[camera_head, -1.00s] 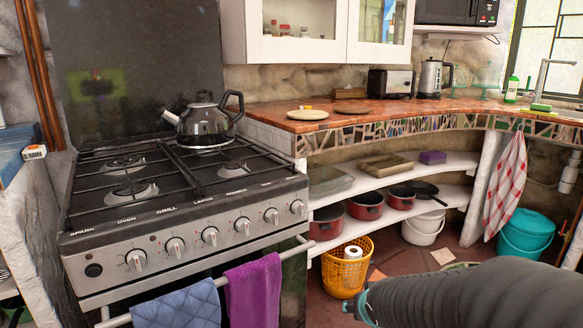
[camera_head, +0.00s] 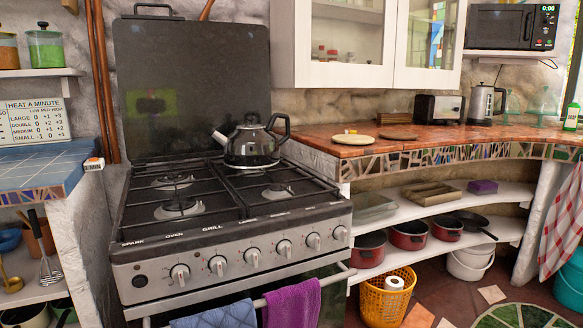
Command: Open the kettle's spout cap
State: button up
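A dark, glossy kettle (camera_head: 250,143) with an arched black handle stands upright on the back right of the gas stove (camera_head: 231,222). Its pale spout tip (camera_head: 219,137) points left. The spout is too small to tell whether its cap is open or shut. My gripper is not in view, and nothing touches the kettle.
The stove's raised dark lid (camera_head: 192,80) stands behind the hob. A mosaic-edged counter (camera_head: 440,144) to the right holds round boards, a toaster (camera_head: 438,108) and an electric kettle (camera_head: 482,103). Wall cabinets hang above. Floor shows at lower right.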

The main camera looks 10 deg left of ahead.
aim_at(210, 132)
jog(key=u, duration=0.5)
jog(key=k, duration=0.6)
jog(key=u, duration=0.8)
jog(key=i, duration=1.35)
jog(key=z, duration=0.55)
